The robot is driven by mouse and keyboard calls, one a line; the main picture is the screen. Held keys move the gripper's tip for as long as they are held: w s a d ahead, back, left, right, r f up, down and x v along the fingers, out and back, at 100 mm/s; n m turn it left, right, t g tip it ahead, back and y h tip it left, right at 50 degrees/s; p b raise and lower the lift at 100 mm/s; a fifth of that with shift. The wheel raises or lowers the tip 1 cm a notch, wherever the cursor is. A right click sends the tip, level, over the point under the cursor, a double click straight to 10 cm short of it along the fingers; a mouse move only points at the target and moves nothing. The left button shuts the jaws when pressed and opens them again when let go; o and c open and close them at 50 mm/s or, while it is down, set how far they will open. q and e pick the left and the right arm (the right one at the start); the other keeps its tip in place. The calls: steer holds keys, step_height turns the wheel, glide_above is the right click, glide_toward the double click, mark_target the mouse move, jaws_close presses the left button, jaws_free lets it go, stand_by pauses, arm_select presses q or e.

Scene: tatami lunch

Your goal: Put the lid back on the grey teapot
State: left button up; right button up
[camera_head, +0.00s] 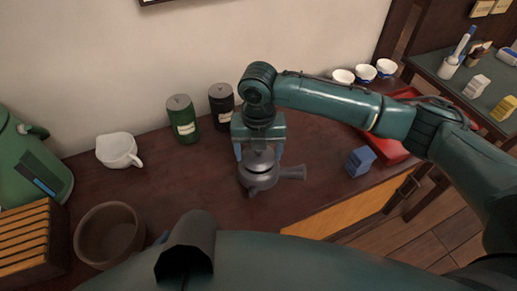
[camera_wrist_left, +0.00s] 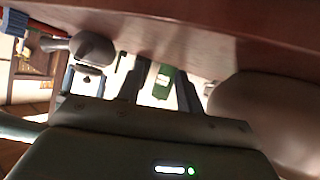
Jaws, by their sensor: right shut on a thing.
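The grey teapot (camera_head: 259,181) stands on the dark wooden counter, its side handle pointing right. My right gripper (camera_head: 259,154) comes straight down over it, its fingers shut on the grey lid (camera_head: 260,161). The teapot also shows in the left wrist view (camera_wrist_left: 92,48), with the table at the top of the picture. My left gripper (camera_wrist_left: 158,80) has its fingers apart and nothing between them. In the head view my left arm crosses the bottom edge.
Behind the teapot stand a green canister (camera_head: 183,122) and a black canister (camera_head: 221,105). A white pitcher (camera_head: 117,150) and a brown bowl (camera_head: 108,234) are left. A blue box (camera_head: 359,161) and a red tray (camera_head: 394,150) are right. Bare counter lies left of the teapot.

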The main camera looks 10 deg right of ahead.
arm_select(q)
steer(key=shift+r+p, duration=1.35)
steer(key=shift+r, duration=0.05)
arm_select(e)
steer(key=shift+f, duration=0.15)
stand_by(1.0)
stand_by(0.4)
steer(key=o, duration=1.1)
steer(key=shift+c, duration=0.2)
steer(key=shift+o, duration=0.2)
arm_select(q)
steer(key=shift+a+f, duration=0.1)
